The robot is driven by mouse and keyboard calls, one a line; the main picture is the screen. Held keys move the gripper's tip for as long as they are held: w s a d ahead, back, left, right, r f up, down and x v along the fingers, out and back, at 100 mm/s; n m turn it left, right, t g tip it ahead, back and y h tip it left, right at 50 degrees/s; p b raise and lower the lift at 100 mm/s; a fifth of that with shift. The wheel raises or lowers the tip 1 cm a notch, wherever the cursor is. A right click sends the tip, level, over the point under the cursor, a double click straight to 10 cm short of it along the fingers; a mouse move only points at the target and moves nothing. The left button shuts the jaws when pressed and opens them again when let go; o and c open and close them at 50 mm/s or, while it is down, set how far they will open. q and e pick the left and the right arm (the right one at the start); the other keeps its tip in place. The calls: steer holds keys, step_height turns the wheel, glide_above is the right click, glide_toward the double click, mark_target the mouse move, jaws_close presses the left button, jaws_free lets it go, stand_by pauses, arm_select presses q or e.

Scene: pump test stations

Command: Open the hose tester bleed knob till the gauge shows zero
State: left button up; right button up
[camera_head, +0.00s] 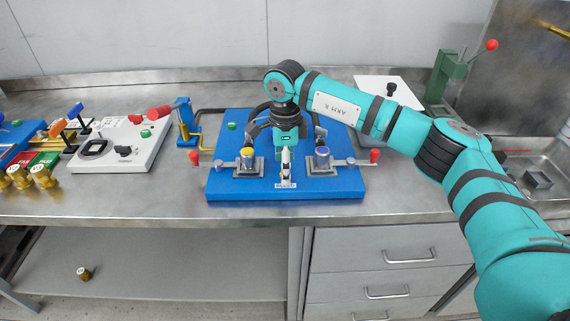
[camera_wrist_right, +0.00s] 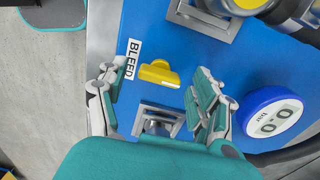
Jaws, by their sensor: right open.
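The blue hose tester (camera_head: 235,190) lies flat on the steel bench. In the right wrist view its yellow bleed knob (camera_wrist_right: 158,73) sits beside a white BLEED label (camera_wrist_right: 132,58). The round gauge (camera_wrist_right: 272,118) has a blue rim and its tilted display reads 0.0 bar. My right gripper (camera_head: 286,160) points down over the middle of the tester. In the wrist view its fingers (camera_wrist_right: 160,80) are open on either side of the knob, with visible gaps. In the head view my gripper and wrist hide the knob and gauge. My left gripper is not in view.
Clamped fittings with a yellow cap (camera_head: 247,152) and a blue cap (camera_head: 321,151) flank my gripper. Red-tipped levers stick out at both sides. A white tester (camera_head: 140,152) stands left, a green press (camera_head: 443,80) at the back right. The bench front is clear.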

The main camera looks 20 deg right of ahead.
step_height(320, 180, up, 12)
stand_by(0.4)
steer(key=shift+f, duration=0.15)
